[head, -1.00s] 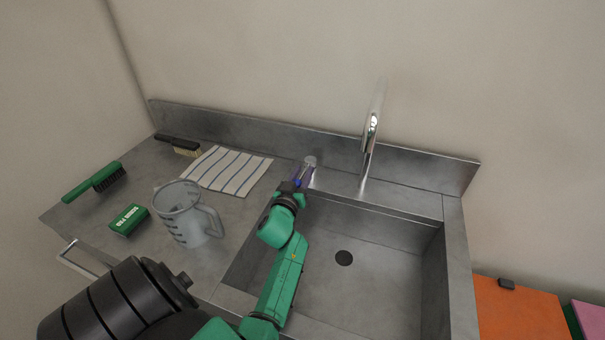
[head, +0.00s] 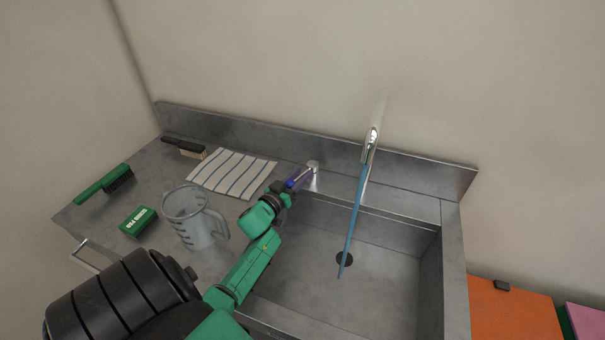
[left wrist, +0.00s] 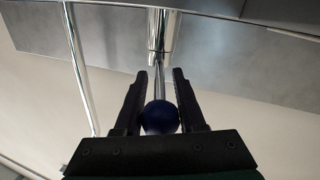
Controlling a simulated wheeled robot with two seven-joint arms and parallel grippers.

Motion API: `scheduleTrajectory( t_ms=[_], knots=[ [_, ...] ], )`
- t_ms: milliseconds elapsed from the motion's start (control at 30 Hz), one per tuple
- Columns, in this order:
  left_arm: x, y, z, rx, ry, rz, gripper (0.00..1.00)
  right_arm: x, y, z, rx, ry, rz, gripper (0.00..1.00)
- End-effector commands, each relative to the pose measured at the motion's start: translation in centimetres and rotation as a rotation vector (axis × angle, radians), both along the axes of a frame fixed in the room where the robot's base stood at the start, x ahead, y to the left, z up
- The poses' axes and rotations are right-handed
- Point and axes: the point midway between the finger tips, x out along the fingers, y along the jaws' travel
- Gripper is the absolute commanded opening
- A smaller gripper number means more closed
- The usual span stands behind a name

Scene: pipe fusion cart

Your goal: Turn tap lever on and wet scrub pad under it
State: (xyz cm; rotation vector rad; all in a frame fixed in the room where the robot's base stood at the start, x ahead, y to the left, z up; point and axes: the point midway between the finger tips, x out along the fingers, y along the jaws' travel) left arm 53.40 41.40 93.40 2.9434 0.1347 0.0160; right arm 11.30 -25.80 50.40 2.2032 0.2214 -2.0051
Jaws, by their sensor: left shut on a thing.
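The tap (head: 372,142) is a chrome gooseneck behind the sink, and a blue stream of water (head: 352,220) falls from it to near the drain. The tap lever (head: 303,178) sits on a short chrome post left of the tap. My left gripper (head: 292,187) is shut on the lever. In the left wrist view its blue ball (left wrist: 160,117) lies between the finger bases and its rod runs between the fingers (left wrist: 160,82). The green scrub pad (head: 139,221) lies on the counter at the left, apart from the gripper. My right gripper is not in view.
A clear measuring jug (head: 194,220) stands left of the sink (head: 400,285). A striped cloth (head: 232,173), a green brush (head: 104,184) and a black-handled brush (head: 185,148) lie on the counter. The sink basin is otherwise empty.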

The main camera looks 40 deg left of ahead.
Motion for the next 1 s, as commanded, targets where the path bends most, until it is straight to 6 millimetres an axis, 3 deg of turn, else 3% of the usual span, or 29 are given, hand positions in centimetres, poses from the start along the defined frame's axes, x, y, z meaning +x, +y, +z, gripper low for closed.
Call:
scheduleTrajectory(
  t_ms=[233,267,300,333,733,867,1000],
  knots=[
    [0.0,0.0,0.0,0.0,-0.001,0.0,0.0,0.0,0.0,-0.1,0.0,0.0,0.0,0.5],
    [0.0,0.0,0.0,0.0,-0.001,0.0,0.43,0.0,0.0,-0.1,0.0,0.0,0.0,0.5],
    [0.0,0.0,0.0,0.0,-0.001,0.0,0.58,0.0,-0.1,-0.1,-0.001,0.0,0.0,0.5],
    [0.0,0.0,0.0,0.0,-0.001,0.0,0.67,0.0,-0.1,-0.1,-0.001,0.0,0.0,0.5],
    [0.0,0.0,0.7,0.002,-0.002,-0.001,0.67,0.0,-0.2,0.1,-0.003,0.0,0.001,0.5],
    [0.0,0.0,2.9,0.005,-0.002,-0.002,0.67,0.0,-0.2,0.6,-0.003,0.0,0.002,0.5],
    [0.0,0.0,6.7,0.007,-0.003,-0.003,0.67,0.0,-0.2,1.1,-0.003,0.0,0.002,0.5]
  ],
)
